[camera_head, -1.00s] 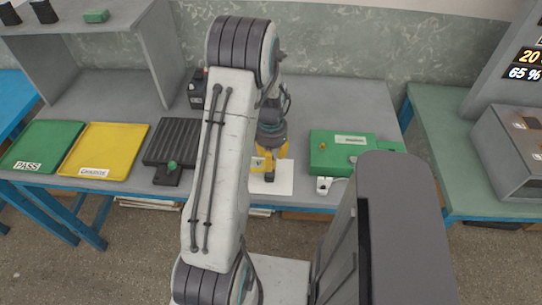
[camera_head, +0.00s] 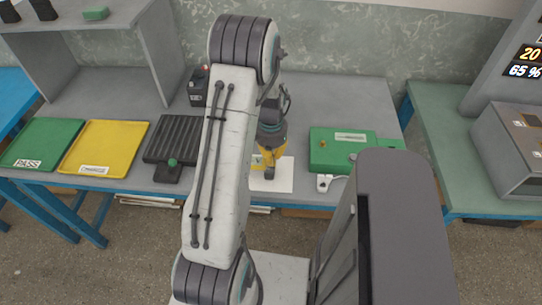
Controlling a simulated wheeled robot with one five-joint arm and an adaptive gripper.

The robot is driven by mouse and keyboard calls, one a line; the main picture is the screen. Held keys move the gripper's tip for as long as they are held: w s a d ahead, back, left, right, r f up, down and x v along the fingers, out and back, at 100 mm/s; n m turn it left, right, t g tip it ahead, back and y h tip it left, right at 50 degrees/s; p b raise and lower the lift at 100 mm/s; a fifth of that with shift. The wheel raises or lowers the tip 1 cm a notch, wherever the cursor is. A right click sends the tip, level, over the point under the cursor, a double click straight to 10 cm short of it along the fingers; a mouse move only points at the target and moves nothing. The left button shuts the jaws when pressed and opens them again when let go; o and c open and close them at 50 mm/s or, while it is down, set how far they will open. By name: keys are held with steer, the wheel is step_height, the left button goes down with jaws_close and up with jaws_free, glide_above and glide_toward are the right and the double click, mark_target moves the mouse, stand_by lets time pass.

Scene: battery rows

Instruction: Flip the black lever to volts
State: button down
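My gripper (camera_head: 270,162), with yellow fingers, points down at a white plate (camera_head: 283,183) near the front edge of the grey bench. A small dark piece (camera_head: 269,173) shows at the fingertips, over the plate; I cannot tell whether it is the black lever or part of my gripper. A small yellow label (camera_head: 257,163) shows on the plate, left of the fingers. Its writing is too small to read. The fingers look close together, but whether they are open or shut is not clear. My arm hides the area to the left.
A green box (camera_head: 338,163) with a small white bracket (camera_head: 324,183) stands right of the plate. A black ribbed block (camera_head: 176,140), a yellow tray (camera_head: 103,148) and a green PASS tray (camera_head: 40,145) lie left. A black device (camera_head: 197,92) stands behind.

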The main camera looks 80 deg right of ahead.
steer(key=shift+f+b, duration=0.1)
steer(key=shift+b, duration=0.25)
steer(key=shift+f+h+b, duration=0.2)
steer(key=shift+h+b, duration=0.1)
steer(key=shift+b, duration=1.45)
steer(key=shift+a+r+h+b, duration=0.15)
steer(key=shift+r+h+b, duration=0.2)
steer(key=shift+b, duration=0.65)
steer(key=c, duration=1.2)
jaws_free()
step_height(320, 180, up, 12)
steer(key=a, duration=0.1)
steer(key=shift+a, duration=0.25)
